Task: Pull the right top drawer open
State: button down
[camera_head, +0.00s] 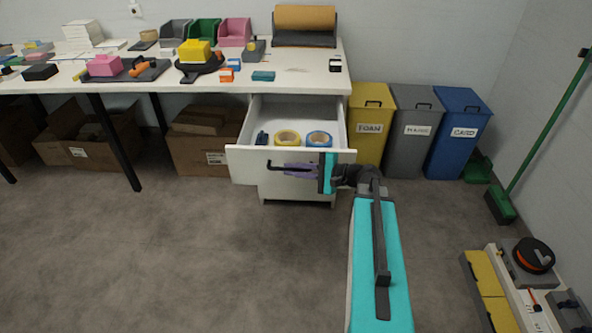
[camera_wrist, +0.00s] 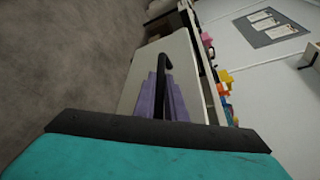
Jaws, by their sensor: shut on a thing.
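The right top drawer (camera_head: 243,174) is pulled out from under the white table, its inside showing. Two tape rolls lie in it, a yellow one (camera_head: 287,138) and a blue one (camera_head: 319,139), beside a small dark item (camera_head: 262,138). The black bar handle (camera_head: 268,163) runs along the drawer front. My gripper (camera_head: 288,170) has its purple fingers at the drawer front, shut on the handle. In the wrist view the dark handle (camera_wrist: 163,63) shows at the tips of the purple fingers (camera_wrist: 161,98). The exact contact is partly hidden.
Yellow (camera_head: 369,133), grey (camera_head: 412,137) and blue (camera_head: 457,137) bins stand right of the drawers. Cartons (camera_head: 200,152) lie under the table (camera_head: 300,75) to the left. A green broom (camera_head: 545,135) leans at the right wall. The floor in front is clear.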

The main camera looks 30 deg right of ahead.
jog(key=shift+a, duration=0.2)
jog(key=c, duration=2.1)
grip_release()
jog(key=shift+d, duration=0.2)
jog(key=v, duration=1.3)
jog(key=shift+s+d+r+p, duration=0.15)
jog(key=shift+s+d+p, duration=0.05)
jog(key=shift+s+p, duration=0.15)
jog(key=shift+w+a, duration=0.1)
jog(key=shift+w, duration=0.05)
